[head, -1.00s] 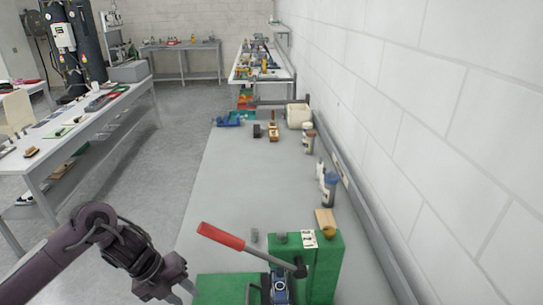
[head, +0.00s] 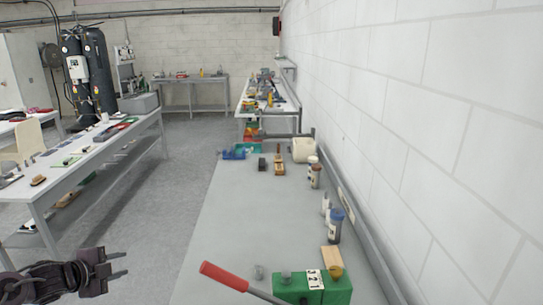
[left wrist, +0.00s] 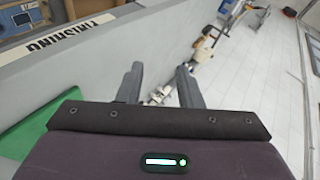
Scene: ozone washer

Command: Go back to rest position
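My left gripper (head: 118,266) is at the lower left of the head view, off the left side of the grey workbench (head: 235,205) and over the floor. In the left wrist view its two fingers (left wrist: 158,85) stand apart with nothing between them. A green machine (head: 330,292) with a red-handled lever (head: 223,276) sits at the near end of the bench, to the right of the gripper and apart from it. The lower part of the machine is cut off by the frame edge. My right gripper does not show in either view.
Bottles (head: 335,225) stand along the wall side of the bench, with a wooden block (head: 331,257) nearer. Another table (head: 95,160) stands at the left, with open floor (head: 165,200) between.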

